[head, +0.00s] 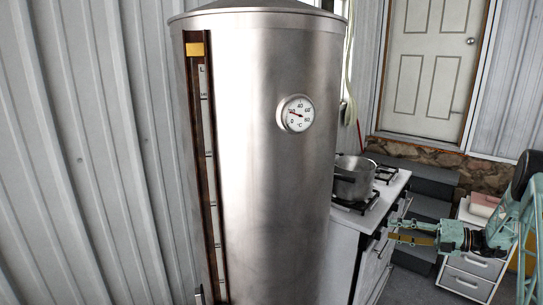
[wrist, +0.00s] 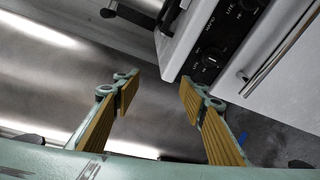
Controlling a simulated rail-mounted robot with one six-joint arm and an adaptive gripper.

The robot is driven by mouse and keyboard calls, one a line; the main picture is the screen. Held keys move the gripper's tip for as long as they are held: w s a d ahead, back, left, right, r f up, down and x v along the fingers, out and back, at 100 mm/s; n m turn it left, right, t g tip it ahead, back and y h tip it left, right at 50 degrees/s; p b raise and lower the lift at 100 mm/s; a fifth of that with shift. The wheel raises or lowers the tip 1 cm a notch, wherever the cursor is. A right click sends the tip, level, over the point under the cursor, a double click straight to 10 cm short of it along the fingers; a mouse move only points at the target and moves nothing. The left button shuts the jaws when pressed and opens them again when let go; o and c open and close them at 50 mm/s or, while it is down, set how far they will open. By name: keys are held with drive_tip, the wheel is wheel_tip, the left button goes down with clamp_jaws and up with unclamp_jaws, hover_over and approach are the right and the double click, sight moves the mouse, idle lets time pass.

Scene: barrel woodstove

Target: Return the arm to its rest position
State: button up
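My gripper (head: 392,232) is at the right in the head view, held out in the air in front of the white stove and drawers, with its fingers pointing left. In the wrist view its two fingers with ribbed yellow pads (wrist: 158,95) are spread apart. Nothing is between them. My arm comes in from the right edge of the head view; most of it is out of frame.
A tall steel barrel (head: 262,190) with a dial thermometer (head: 295,114) fills the middle. A pot (head: 352,180) stands on the white stove (head: 345,238), whose knobs (wrist: 211,60) appear close by. A drawer cabinet (head: 470,276) stands at right, steps (head: 425,178) behind.

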drive_tip(key=s+a+r+n+g+h, duration=0.25)
drive_tip(key=s+a+r+n, duration=0.45)
drive_tip(key=a+r, duration=0.35)
drive_tip(key=s+a+r+n+g+h, duration=0.1)
drive_tip(key=s+a+r+n+g, duration=0.3)
drive_tip(key=s+a+r+n, duration=0.45)
drive_tip(key=s+a+r+n+g+h, duration=0.1)
drive_tip(key=s+a+r+n+h, duration=0.15)
drive_tip(key=s+a+r, duration=0.6)
drive_tip(key=s+a+r+n+h, duration=0.15)
drive_tip(key=s+n, duration=0.35)
drive_tip(key=s, duration=0.5)
drive_tip(key=s+a+r+n+t+h, duration=0.1)
drive_tip(key=s+r+n+h, duration=0.15)
drive_tip(key=s+n, duration=0.45)
drive_tip(key=s+a+r+n+h, duration=0.2)
drive_tip(key=s+r, duration=0.1)
drive_tip(key=s, duration=0.9)
drive_tip(key=s+d+f+n+t+h, duration=0.1)
drive_tip(key=s+d+n+t+h, duration=0.1)
drive_tip(key=s+n, duration=0.4)
drive_tip(key=s+d, duration=0.1)
drive_tip(key=s, duration=0.3)
drive_tip(key=shift+s+n, duration=0.15)
drive_tip(key=shift+n, duration=0.25)
drive_tip(key=shift+d+f, duration=0.1)
drive_tip(key=shift+d, duration=0.1)
